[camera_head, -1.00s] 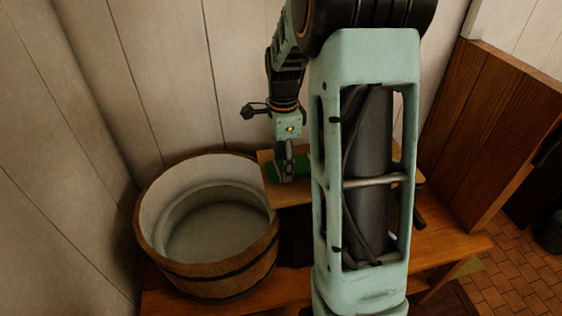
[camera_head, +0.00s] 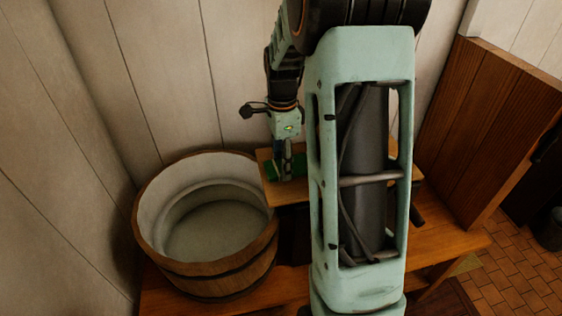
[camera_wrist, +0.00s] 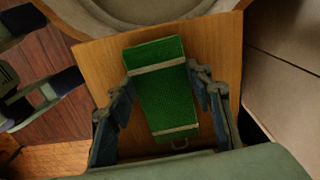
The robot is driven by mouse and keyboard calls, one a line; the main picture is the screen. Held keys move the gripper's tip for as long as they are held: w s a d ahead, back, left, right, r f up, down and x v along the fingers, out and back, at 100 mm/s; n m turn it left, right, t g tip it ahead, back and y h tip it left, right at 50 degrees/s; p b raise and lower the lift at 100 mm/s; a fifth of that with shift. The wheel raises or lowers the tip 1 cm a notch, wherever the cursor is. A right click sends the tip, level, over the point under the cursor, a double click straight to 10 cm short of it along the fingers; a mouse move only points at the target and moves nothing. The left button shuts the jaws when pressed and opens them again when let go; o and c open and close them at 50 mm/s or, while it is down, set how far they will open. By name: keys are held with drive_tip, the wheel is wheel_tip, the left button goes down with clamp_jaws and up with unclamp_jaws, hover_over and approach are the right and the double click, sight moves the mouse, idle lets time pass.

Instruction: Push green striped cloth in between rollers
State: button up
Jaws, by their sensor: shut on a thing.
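The green striped cloth (camera_wrist: 162,88) is a flat green rectangle with two pale stripes. It lies on a wooden board (camera_wrist: 102,60) in the wrist view, beside the tub's rim. My gripper (camera_wrist: 166,80) has one finger along each long side of the cloth and is shut on it. In the head view my gripper (camera_head: 287,172) points down at the board, and a little green of the cloth (camera_head: 270,172) shows beside the fingers. I cannot make out the rollers; my arm hides much of the area right of the gripper.
A round wooden tub (camera_head: 155,258) stands left of the board on a wooden bench (camera_head: 440,245). Plank walls close in behind and at left. A brown wood panel (camera_head: 490,130) stands at right. A dark rod-like part (camera_head: 418,215) shows just right of my arm.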

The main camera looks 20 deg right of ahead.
sight(294, 164)
drive_tip(key=shift+s+d, duration=0.1)
drive_tip(key=shift+d, duration=0.5)
drive_tip(key=shift+s+d, duration=0.25)
drive_tip(key=shift+d, duration=0.9)
drive_tip(key=o, duration=1.3)
